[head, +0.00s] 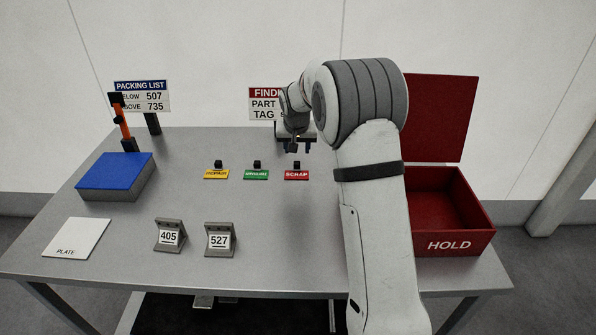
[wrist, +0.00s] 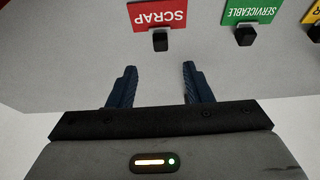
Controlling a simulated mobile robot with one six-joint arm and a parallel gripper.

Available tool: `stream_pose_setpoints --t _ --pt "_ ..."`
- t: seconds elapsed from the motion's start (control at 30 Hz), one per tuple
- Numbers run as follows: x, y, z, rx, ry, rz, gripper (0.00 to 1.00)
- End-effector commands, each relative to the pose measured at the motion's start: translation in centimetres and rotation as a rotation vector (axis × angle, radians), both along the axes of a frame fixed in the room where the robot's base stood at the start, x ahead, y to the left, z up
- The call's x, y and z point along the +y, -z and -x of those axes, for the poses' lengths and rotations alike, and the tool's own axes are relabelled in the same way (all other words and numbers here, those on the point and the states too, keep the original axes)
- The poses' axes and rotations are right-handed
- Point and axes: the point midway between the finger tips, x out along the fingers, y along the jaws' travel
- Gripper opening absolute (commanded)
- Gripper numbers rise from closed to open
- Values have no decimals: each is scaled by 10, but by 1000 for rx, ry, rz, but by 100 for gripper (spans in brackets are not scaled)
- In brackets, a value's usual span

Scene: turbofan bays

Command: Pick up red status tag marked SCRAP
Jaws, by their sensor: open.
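The red status tag marked SCRAP (head: 297,174) lies on the grey table, at the right end of a row of three tags. It has a small black block at its back edge. In the wrist view the red tag (wrist: 157,15) is at the top, upside down, with its black block (wrist: 160,40) nearest the fingers. My gripper (head: 297,149) is open and empty, above the table and behind the tag in the head view. In the wrist view my gripper's two dark blue fingers (wrist: 157,72) point toward the tag, apart from it.
A green SERVICEABLE tag (head: 256,174) and a yellow tag (head: 216,174) lie left of the red one. Stands marked 405 (head: 169,236) and 527 (head: 219,240) are in front. A blue-topped box (head: 115,171), white plate (head: 77,238) and red HOLD box (head: 451,244) flank them.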

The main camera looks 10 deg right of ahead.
Motion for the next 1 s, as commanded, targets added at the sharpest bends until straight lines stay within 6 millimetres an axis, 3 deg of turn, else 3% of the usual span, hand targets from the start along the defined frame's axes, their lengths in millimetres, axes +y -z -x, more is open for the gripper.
stream_pose_setpoints --t 0.6,0.9,1.0 --pt "-4 71 -25 1 3 0 45" --pt "-5 77 -27 -1 3 0 45" --pt "-5 77 -27 -1 3 0 38"
